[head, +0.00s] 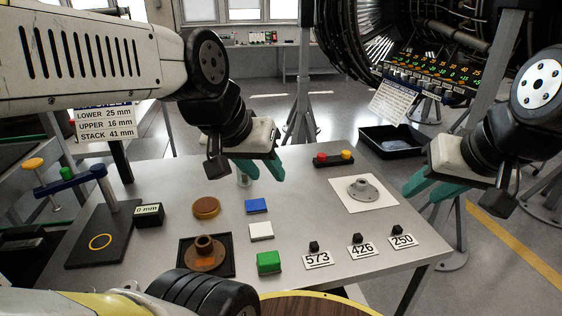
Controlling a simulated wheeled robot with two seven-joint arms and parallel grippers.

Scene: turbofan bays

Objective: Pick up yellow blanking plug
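Several yellowish things show, and I cannot tell for sure which is the blanking plug. An amber-yellow round disc (206,207) lies flat on the table's left half. A yellow-orange knob (33,163) tops the stand at the far left. My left gripper (262,170) hangs over the back of the table, its teal fingers apart and nothing between them. My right gripper (428,189) is beyond the table's right edge, its teal fingers apart and empty.
The grey table (300,205) holds a brown flanged part in a black tray (183,264), a grey flange (361,190) on a white sheet, blue, white and green blocks (268,262), and number cards (361,250). A black bin (394,141) stands behind.

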